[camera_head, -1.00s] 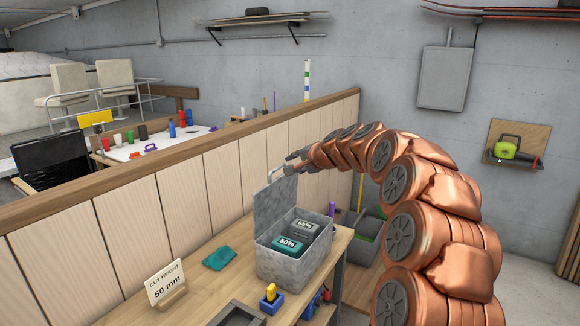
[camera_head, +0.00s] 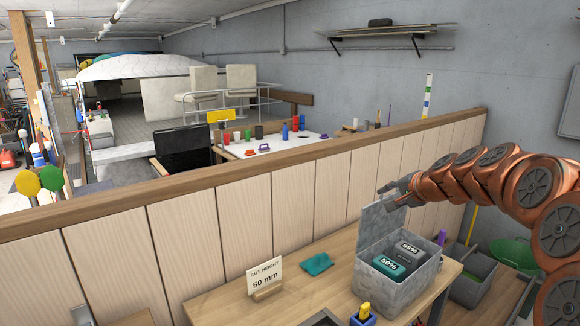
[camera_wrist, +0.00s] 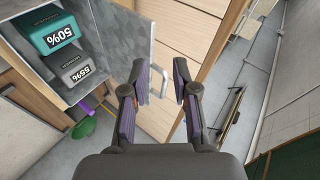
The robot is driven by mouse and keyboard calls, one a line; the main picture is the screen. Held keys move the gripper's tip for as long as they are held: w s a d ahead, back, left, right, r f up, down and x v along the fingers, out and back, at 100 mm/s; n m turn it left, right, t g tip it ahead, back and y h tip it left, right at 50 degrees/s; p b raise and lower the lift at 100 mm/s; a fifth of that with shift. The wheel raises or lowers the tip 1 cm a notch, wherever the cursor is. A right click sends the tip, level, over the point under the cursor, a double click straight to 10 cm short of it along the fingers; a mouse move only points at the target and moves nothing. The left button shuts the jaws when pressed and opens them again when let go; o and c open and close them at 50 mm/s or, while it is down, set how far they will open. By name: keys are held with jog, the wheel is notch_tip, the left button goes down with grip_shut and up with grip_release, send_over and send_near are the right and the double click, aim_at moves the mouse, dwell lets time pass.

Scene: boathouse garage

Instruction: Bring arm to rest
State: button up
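My copper-coloured arm reaches in from the right in the head view, bent over toward the grey box. My gripper (camera_head: 398,190) is at the top edge of the box's raised lid (camera_head: 376,226). In the wrist view my gripper (camera_wrist: 160,82) has its two fingers spread apart with a gap between them, and nothing is held there. The lid's metal handle (camera_wrist: 152,70) shows near the left finger; I cannot tell whether they touch. The grey box (camera_head: 380,283) stands open on the workbench with a teal 50% pack (camera_head: 388,266) and a grey 55% pack (camera_head: 406,251) inside.
The workbench (camera_head: 228,294) also carries a teal cloth (camera_head: 317,264), a "CUT HEIGHT 50 mm" sign (camera_head: 265,275) and a blue-and-yellow item (camera_head: 363,315). A wooden partition (camera_head: 250,214) runs behind it. Grey bins (camera_head: 470,290) stand to the right of the box.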

jog(key=s+a+f+n+g, duration=0.35)
jog(key=s+a, duration=0.35)
jog(key=s, duration=0.5)
jog(key=s+a+f+n+g, duration=0.3)
jog(key=s+a+f+n, duration=0.15)
jog(key=s+a, duration=0.5)
jog(key=s+d+f+n+g+h, duration=0.1)
jog(key=s+d+f+g, duration=0.1)
jog(key=s, duration=0.7)
jog(key=s+d+f+n+g+h, duration=0.1)
jog(key=s+d+f+g, duration=0.1)
jog(key=s, duration=0.8)
jog(key=s+d+f+n+g+h, duration=0.1)
jog(key=s+f, duration=0.3)
jog(key=s, duration=0.5)
jog(key=shift+s+d+f+g+h, duration=0.3)
jog(key=shift+d+g, duration=0.15)
jog(key=shift+d, duration=0.1)
